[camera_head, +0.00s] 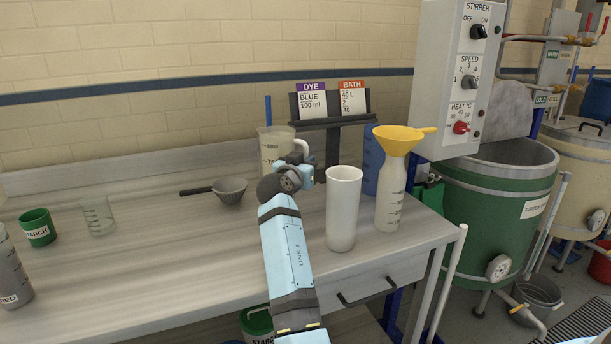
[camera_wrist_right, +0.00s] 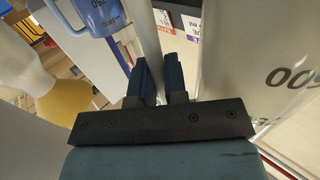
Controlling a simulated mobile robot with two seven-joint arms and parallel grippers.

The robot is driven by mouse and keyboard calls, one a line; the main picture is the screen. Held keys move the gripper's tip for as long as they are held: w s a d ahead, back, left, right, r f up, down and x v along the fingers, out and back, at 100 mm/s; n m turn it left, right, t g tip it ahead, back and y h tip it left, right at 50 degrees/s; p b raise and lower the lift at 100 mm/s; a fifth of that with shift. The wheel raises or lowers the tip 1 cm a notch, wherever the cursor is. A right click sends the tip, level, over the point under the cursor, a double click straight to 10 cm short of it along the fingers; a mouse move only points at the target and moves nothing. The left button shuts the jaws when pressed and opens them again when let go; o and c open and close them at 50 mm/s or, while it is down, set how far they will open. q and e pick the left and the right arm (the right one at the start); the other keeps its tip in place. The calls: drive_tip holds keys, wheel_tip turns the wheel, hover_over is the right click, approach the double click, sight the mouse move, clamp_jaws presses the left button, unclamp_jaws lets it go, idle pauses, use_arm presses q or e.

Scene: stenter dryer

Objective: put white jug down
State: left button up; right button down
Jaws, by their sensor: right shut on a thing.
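The white jug (camera_head: 272,143), translucent with a printed scale, stands upright at the back of the bench in the head view. Its handle (camera_head: 303,147) points right. My right gripper (camera_head: 303,166) is at the handle side and shut on the jug. In the right wrist view the jug wall with its "500" mark (camera_wrist_right: 270,80) fills the right side, and the dark fingers (camera_wrist_right: 162,80) are close together by the handle. My arm hides the jug's lower right part, so I cannot tell whether its base touches the bench. My left gripper is not in view.
A grey ladle (camera_head: 230,191) lies in front of the jug. A white cylinder (camera_head: 342,210), a bottle with yellow funnel (camera_head: 397,142) and a blue jug (camera_head: 373,160) stand right. A card stand (camera_head: 333,135) is behind.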

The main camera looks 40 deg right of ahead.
drive_tip(key=shift+f+b, duration=0.35)
drive_tip(key=shift+f, duration=1.2)
drive_tip(key=c, duration=1.1)
unclamp_jaws()
drive_tip(key=shift+c, duration=0.2)
drive_tip(key=shift+r, duration=0.1)
